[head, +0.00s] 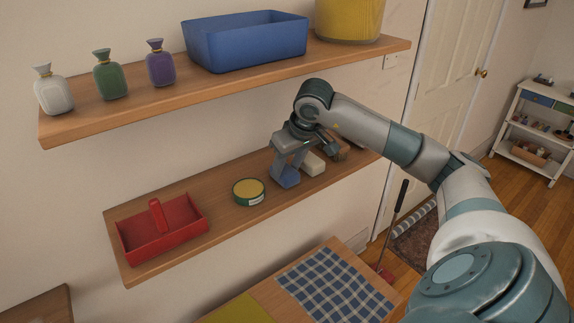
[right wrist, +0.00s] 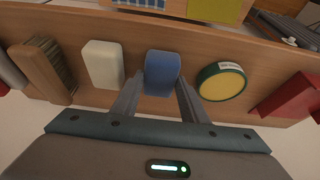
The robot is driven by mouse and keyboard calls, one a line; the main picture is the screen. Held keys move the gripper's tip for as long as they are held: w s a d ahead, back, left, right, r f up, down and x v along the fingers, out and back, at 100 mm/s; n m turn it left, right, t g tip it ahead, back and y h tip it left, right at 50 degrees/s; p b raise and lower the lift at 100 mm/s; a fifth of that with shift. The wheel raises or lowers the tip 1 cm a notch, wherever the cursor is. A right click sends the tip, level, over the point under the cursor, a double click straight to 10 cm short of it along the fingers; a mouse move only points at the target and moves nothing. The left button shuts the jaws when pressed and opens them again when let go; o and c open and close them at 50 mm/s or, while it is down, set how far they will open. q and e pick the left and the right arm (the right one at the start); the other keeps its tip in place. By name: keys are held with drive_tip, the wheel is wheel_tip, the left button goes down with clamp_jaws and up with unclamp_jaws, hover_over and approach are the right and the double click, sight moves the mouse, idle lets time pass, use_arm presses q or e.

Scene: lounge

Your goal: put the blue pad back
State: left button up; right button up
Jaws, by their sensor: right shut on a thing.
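The blue pad (head: 286,177) is at the lower shelf, between a round yellow-topped tin and a white block. It also shows in the right wrist view (right wrist: 162,72). My right gripper (head: 284,168) reaches down over the lower shelf (head: 225,217) and is shut on the blue pad, with one finger on each side of it. Whether the pad rests on the shelf or is held just above it, I cannot tell. My left gripper is not in view.
The tin (head: 249,192) and white block (head: 313,164) stand close on either side. A brush (right wrist: 44,68) is beyond the block, and a red caddy (head: 162,226) is at the left.

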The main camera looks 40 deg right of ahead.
drive_tip(key=shift+f, duration=0.1)
drive_tip(key=o, duration=1)
drive_tip(key=shift+o, duration=0.2)
drive_tip(key=shift+s+r, duration=0.1)
drive_tip(key=shift+r, duration=0.5)
drive_tip(key=b+v, duration=0.2)
drive_tip(key=v, duration=0.9)
drive_tip(key=shift+b, duration=0.4)
drive_tip(key=shift+s, duration=0.1)
